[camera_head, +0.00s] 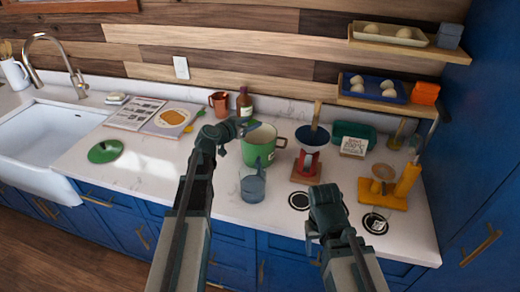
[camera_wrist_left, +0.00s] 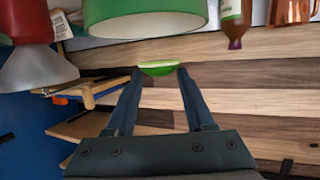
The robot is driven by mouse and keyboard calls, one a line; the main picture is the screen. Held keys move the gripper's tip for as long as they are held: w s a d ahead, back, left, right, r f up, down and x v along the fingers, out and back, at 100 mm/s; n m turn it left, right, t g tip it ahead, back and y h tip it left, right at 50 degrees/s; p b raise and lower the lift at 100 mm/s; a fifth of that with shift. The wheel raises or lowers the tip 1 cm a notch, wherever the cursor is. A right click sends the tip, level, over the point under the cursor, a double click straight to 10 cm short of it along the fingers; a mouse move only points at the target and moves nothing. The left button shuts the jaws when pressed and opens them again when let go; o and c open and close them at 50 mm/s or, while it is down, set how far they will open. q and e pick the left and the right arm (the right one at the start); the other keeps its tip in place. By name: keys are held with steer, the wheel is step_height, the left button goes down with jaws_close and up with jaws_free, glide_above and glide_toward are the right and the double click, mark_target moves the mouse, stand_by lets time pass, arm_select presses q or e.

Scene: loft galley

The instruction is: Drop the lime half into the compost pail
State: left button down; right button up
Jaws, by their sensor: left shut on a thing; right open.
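The lime half (camera_wrist_left: 157,69), a green piece with a paler edge, is pinched between the fingertips of my left gripper (camera_wrist_left: 160,74) in the left wrist view. In the head view my left gripper (camera_head: 246,126) is at the upper left rim of the green compost pail (camera_head: 256,153), with the lime half too small to make out there. The pail is upright, open-topped, with a pale label and side handle. It also shows at the top of the left wrist view (camera_wrist_left: 135,22), apart from the lime half. My right gripper (camera_head: 315,236) is open and empty over the counter's front edge.
A clear blue-grey jug (camera_head: 253,187) stands in front of the pail. The counter left of my left arm is mostly clear around a green disc (camera_head: 105,151).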

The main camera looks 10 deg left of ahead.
arm_select(q)
step_height(320, 180, down, 4)
steer(key=b, duration=0.3)
steer(key=shift+f, duration=0.1)
arm_select(e)
step_height(320, 180, down, 4)
steer(key=shift+f, duration=0.15)
arm_select(q)
steer(key=shift+c, duration=0.9)
jaws_free()
steer(key=shift+s, duration=0.1)
steer(key=p+v, duration=0.3)
steer(key=v, duration=1)
steer(key=shift+s+a+p, duration=0.2)
steer(key=shift+s+p, duration=0.05)
steer(key=shift+p, duration=0.1)
arm_select(e)
step_height(320, 180, up, 4)
steer(key=shift+r, duration=0.1)
